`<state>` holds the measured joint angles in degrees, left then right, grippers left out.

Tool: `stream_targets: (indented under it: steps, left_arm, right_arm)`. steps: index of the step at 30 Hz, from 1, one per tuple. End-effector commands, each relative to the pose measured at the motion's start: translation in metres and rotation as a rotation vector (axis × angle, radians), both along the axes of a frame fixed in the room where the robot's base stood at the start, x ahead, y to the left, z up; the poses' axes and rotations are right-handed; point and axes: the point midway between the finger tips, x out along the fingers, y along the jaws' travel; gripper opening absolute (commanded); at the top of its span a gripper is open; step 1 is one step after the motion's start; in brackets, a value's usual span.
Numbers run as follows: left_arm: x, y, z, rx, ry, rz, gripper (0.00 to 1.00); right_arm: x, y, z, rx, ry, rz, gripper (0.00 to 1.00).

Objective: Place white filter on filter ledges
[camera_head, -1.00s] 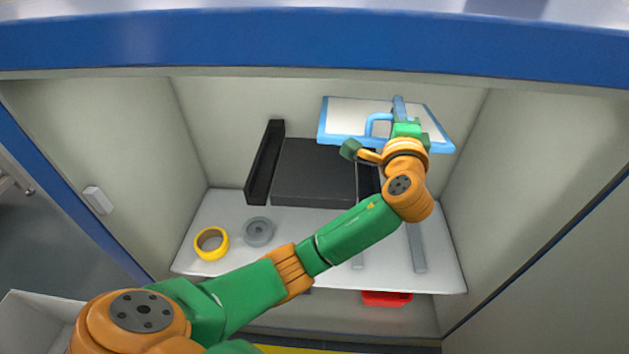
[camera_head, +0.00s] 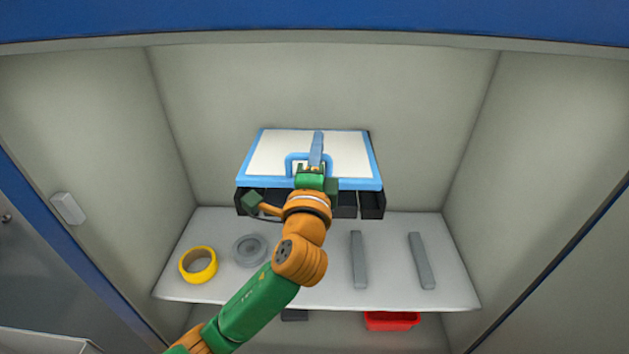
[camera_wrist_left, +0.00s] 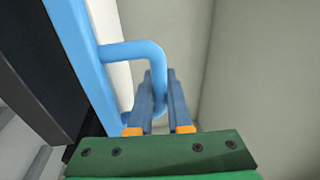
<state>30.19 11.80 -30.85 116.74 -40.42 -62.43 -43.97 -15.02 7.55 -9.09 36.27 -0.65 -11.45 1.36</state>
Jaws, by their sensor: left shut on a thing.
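The white filter (camera_head: 275,155) has a light blue frame and a blue handle on its front edge. My left gripper (camera_head: 316,155) is shut on that handle; the left wrist view shows the two fingers (camera_wrist_left: 160,100) on either side of the blue handle (camera_wrist_left: 138,50). The filter is roughly level over the black ledge unit (camera_head: 372,204) at the back of the cabinet and covers most of it. Whether the filter touches the ledges or hovers just above them I cannot tell. My right gripper is not in view.
The grey shelf (camera_head: 390,285) below holds a yellow tape roll (camera_head: 198,265), a grey roll (camera_head: 250,250) and two grey bars (camera_head: 358,260). A red bin (camera_head: 391,320) sits under the shelf. Cabinet walls close in both sides.

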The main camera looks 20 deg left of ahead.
Motion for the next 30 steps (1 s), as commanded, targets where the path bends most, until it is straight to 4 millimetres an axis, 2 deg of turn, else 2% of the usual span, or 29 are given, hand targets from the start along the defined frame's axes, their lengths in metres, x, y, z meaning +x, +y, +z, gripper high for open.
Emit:
stream_targets:
  steps: [1, 5, 7, 10, 17, 18, 21, 30]
  left_arm:
    - [0.008, 0.003, -0.015, 0.003, 0.0, 0.002, 0.0]
    - [0.02, 0.006, -0.027, 0.002, -0.003, 0.001, 0.0]
    - [0.026, 0.008, -0.041, 0.003, 0.0, 0.001, 0.0]
    - [0.026, 0.007, -0.06, 0.002, -0.001, -0.001, 0.0]
    - [0.025, 0.007, -0.062, 0.002, -0.002, -0.001, 0.0]
    - [0.025, 0.007, -0.062, 0.001, -0.001, -0.001, 0.22]
    - [0.025, 0.007, -0.062, 0.001, -0.001, -0.001, 0.47]
    - [0.024, 0.007, -0.062, 0.001, -0.001, -0.001, 0.47]
  right_arm:
    - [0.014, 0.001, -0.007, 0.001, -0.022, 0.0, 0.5]
    - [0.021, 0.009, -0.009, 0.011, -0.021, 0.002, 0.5]
    - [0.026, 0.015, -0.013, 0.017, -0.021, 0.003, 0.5]
    - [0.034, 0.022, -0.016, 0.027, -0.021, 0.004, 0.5]
    - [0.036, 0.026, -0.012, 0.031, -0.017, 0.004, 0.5]
    - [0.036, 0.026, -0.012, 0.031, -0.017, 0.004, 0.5]
    - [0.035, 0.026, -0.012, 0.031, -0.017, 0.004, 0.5]
    - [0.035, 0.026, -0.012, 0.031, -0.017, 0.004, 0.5]
